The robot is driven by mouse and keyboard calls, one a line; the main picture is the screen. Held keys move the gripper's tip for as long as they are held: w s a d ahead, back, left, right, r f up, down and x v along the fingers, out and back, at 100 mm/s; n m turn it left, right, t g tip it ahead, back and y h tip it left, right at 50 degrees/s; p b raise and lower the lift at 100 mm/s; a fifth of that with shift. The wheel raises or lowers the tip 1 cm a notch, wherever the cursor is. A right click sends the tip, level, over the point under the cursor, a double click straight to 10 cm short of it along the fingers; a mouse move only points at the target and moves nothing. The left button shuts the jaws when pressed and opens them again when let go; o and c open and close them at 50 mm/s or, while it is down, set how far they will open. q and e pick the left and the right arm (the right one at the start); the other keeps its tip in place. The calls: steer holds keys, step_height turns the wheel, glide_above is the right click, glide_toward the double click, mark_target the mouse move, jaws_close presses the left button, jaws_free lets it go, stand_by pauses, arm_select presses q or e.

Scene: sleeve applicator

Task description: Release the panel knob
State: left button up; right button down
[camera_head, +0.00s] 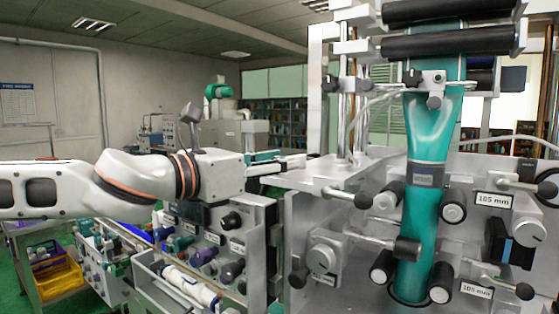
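My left arm comes in from the left, and my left gripper (290,163) points right, level, at the upper left edge of the machine. Its fingers show edge-on, so I cannot tell whether they are open or shut, and I see nothing clearly held. Below it, a grey panel carries several dark round knobs, among them an upper black knob (232,220) and a lower one (231,271). These knobs show clear of the gripper. I cannot tell which one is the panel knob, or whether a knob is hidden at the fingertips. My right gripper is out of view.
The sleeve machine fills the right side, with a teal sleeve (427,140), black rollers (450,42), protruding clamp handles and a "105 mm" label (493,200). A yellow bin (58,279) sits on a cart at lower left. Open floor shows at far left.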

arm_select(q)
jaws_close()
